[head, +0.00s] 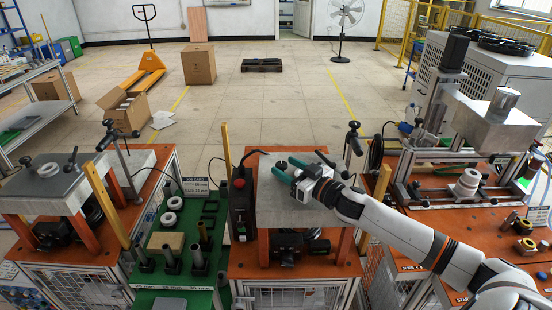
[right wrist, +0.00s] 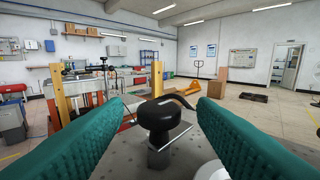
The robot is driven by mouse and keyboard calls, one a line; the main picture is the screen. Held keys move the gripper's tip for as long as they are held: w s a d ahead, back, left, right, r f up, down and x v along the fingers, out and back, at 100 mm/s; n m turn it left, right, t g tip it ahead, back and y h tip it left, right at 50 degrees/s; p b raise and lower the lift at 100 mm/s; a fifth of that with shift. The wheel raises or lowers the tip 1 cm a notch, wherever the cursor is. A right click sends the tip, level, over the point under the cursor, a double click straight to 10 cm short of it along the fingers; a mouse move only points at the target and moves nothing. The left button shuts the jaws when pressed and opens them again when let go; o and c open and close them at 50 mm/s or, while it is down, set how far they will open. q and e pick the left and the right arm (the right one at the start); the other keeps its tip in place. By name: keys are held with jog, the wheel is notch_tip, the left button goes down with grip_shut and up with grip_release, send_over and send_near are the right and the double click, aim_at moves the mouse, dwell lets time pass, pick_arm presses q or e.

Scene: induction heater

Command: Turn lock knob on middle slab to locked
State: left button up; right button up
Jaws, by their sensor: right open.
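The middle slab (head: 278,208) is a grey plate on orange legs at the centre of the head view. Its lock knob (right wrist: 160,116) is black and rounded, on a metal post, and stands between my right gripper's two green fingers in the right wrist view. My right gripper (head: 284,171) is open over the slab, with a finger on each side of the knob. Gaps show between knob and fingers, so it is not gripped. In the head view the fingers partly cover the knob, and I cannot read its locked or unlocked position. My left gripper is not in view.
A black box with a red button (head: 239,184) stands left of the slab. A green bench (head: 178,218) holds rings and cylinders. Another slab (head: 42,183) is at far left. A metal press machine (head: 440,150) stands on the right. A clamp post (head: 352,140) rises behind the middle slab.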

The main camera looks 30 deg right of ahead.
aim_at(280, 163)
jog(key=p+x, duration=0.1)
jog(key=x, duration=0.2)
jog(key=shift+w+r, duration=0.15)
jog(key=shift+r, duration=0.05)
jog(key=shift+w+a+f, duration=0.15)
jog(key=shift+w+a, duration=0.05)
jog(key=shift+w, duration=0.4)
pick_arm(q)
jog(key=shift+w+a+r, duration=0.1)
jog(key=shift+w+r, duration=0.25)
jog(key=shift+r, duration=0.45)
pick_arm(e)
jog(key=shift+c, duration=0.5)
jog(key=c, duration=0.9)
